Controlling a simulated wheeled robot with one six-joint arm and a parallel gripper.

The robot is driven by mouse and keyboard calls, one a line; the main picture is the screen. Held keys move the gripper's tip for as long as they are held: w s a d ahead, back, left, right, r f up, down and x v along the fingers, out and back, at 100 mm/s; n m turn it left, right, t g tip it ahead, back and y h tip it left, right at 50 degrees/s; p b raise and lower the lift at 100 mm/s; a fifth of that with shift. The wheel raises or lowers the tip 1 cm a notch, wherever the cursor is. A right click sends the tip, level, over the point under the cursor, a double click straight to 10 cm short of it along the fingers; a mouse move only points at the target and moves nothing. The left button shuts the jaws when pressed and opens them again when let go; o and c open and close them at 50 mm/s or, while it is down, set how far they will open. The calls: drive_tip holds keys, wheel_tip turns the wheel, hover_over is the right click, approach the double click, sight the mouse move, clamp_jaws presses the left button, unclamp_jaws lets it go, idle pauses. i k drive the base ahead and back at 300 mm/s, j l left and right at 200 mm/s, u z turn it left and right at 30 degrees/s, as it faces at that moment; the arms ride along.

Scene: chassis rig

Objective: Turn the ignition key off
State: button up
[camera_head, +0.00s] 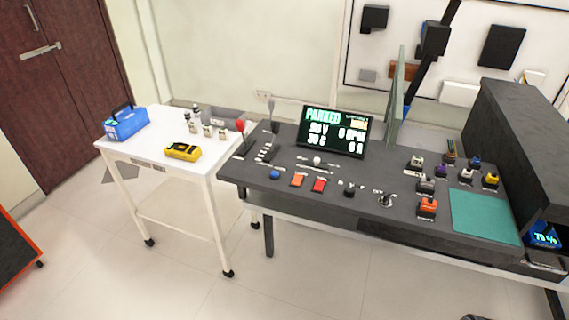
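A dark console desk (320,215) stands right of centre, with rows of controls on its top. Near its front edge sits a small round silver-and-black switch (386,199) that looks like the ignition key switch. It is too small to tell its key position. A black knob (349,190) sits just left of it. The display (333,130) behind reads "PARKED" with several numbers in green and white.
A white wheeled cart (170,160) at left holds a blue box (125,122) and a yellow meter (183,152). Right of the switch are several coloured blocks and a green mat (485,217). The floor in front is clear.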

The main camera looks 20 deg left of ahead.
sight(386, 197)
drive_tip(key=i+l+u, duration=0.3)
drive_tip(key=i, duration=0.2)
drive_tip(key=i+l+u, duration=0.3)
drive_tip(key=i, duration=0.25)
drive_tip(key=j, duration=0.1)
